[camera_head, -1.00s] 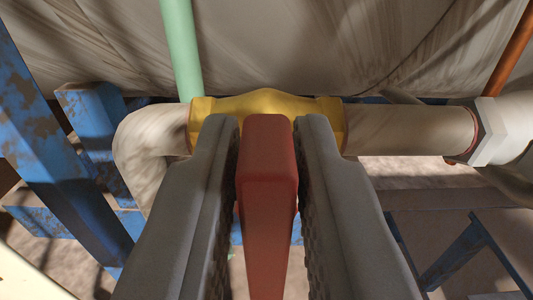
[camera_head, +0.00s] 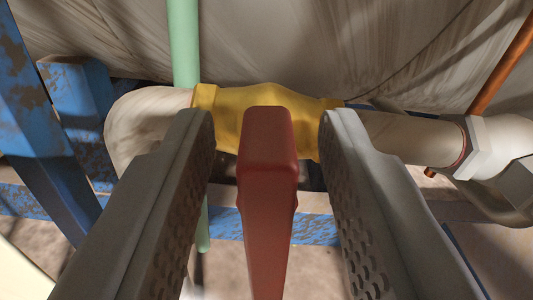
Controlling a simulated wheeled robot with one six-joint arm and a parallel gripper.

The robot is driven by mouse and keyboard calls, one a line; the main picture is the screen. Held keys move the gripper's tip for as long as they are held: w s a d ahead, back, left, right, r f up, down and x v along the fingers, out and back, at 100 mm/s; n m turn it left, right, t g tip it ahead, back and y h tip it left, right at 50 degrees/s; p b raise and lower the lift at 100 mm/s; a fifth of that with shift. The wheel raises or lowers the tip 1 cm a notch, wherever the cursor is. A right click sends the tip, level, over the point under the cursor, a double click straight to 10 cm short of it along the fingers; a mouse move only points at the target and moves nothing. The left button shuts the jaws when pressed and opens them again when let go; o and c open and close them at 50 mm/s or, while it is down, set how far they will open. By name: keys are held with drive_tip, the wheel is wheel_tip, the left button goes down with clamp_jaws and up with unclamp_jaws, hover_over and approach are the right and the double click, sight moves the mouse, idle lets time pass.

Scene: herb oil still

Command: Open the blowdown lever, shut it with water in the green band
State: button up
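The red blowdown lever (camera_head: 268,190) points toward the camera, in the middle of the view. Its far end is in front of a yellow valve body (camera_head: 225,110) set in a pale pipe. My gripper (camera_head: 267,130) is open, with one grey finger on each side of the lever. A clear gap shows between the lever and each finger. No water level or green band can be seen in this view.
A green pipe (camera_head: 184,45) runs down behind the valve. Blue rusty frame posts (camera_head: 35,110) stand at left. The pale pipe (camera_head: 410,137) runs right to a grey hex fitting (camera_head: 478,147). A copper-coloured pipe (camera_head: 505,65) is at upper right. A large pale tank surface fills the top.

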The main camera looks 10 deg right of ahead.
drive_tip(key=shift+s, duration=0.1)
drive_tip(key=s+a, duration=0.1)
drive_tip(key=s, duration=1.6)
drive_tip(key=shift+a, duration=0.15)
drive_tip(key=shift+s, duration=0.1)
approach(266, 264)
drive_tip(key=w, duration=0.9)
drive_tip(key=shift+w+d, duration=0.25)
drive_tip(key=shift+d, duration=0.1)
drive_tip(key=shift+c, duration=0.4)
clamp_jaws()
